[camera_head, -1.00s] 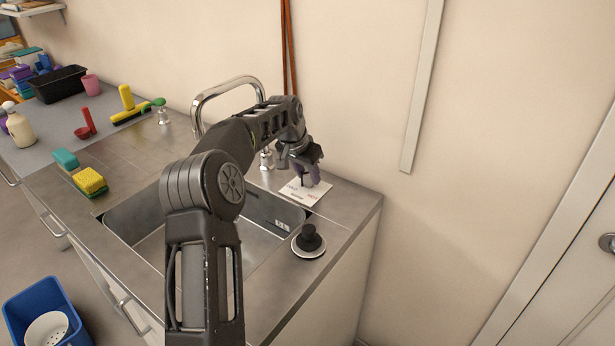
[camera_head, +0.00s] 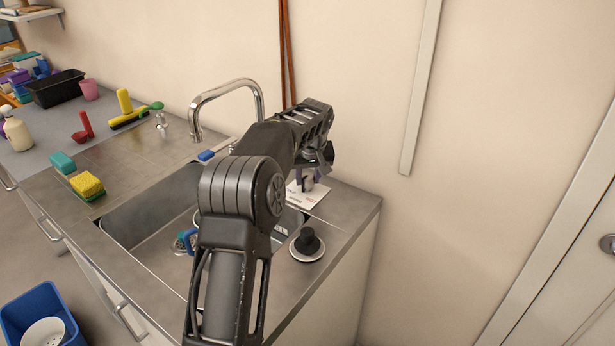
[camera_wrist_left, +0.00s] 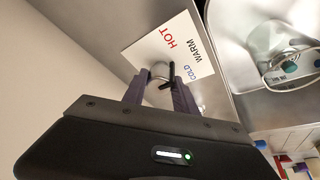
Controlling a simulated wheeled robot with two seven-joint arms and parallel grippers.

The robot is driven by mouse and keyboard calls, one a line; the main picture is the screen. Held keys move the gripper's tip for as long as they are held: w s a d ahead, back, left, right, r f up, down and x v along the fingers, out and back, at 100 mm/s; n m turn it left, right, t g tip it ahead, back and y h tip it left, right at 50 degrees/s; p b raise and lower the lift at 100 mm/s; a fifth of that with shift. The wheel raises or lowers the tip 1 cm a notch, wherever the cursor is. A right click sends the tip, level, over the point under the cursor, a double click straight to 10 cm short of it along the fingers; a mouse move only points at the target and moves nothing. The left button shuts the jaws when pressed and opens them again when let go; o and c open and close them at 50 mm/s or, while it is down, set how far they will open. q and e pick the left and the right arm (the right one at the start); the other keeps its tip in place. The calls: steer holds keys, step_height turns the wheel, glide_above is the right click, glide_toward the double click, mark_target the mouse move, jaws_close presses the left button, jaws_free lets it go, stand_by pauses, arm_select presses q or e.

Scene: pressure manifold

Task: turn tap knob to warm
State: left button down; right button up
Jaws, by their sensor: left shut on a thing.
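The tap knob (camera_wrist_left: 161,75), a small metal knob with a black pointer, stands on a white card (camera_wrist_left: 148,50) marked HOT in red, WARM in black and COLD in blue. In the head view the card (camera_head: 296,201) lies on the counter right of the faucet (camera_head: 225,86), and my arm hides most of the knob. My left gripper (camera_wrist_left: 160,88) is shut on the knob, one purple finger on each side. In the head view the left gripper (camera_head: 308,181) is above the card. I cannot tell which word the pointer faces. My right gripper is not in view.
A round black knob (camera_head: 308,241) stands on the counter's front right. The wall rises close behind. Sponges (camera_head: 87,184) lie left of the sink.

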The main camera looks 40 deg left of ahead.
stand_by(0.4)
arm_select(q)
steer(key=c, duration=1)
jaws_free()
steer(key=v, duration=0.8)
steer(key=shift+b, duration=0.45)
steer(key=shift+w, duration=0.1)
